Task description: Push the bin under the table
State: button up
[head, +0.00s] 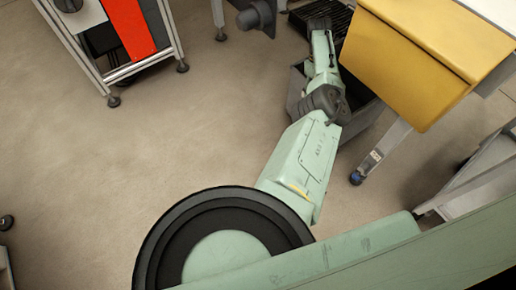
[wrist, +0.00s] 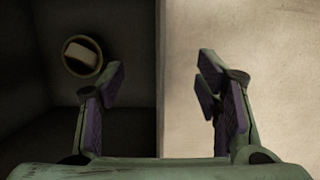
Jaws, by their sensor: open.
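The grey bin (head: 296,90) stands on the floor in the head view, partly behind my arm and beside the yellow-sided table (head: 425,50). The table blocks the view of its right side. In the wrist view the bin's dark interior (wrist: 40,135) fills the left half. My gripper (wrist: 162,72) is open, with one finger over the bin's interior and the other over the floor, the bin's wall edge between them. I cannot tell whether the fingers touch the wall. In the head view my gripper (head: 319,23) is small at the far end of the arm.
A round tan item with a pale centre (wrist: 82,56) lies in the bin. A table leg with a caster (head: 385,150) stands right of the bin. A black slatted object (head: 338,14) is behind it. A wheeled frame with a red panel (head: 128,30) stands left. Floor between is clear.

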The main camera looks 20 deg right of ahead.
jog(key=p+v, duration=0.2)
jog(key=s+p+v, duration=0.1)
jog(key=p+v, duration=0.1)
jog(key=v, duration=0.1)
jog(key=shift+d, duration=0.15)
jog(key=shift+r+p, duration=0.7)
jog(key=shift+p, duration=0.25)
jog(key=s+a+p, duration=0.5)
jog(key=a+p, duration=0.9)
jog(key=p, duration=0.2)
jog(key=shift+p, duration=0.4)
jog(key=shift+f, duration=0.15)
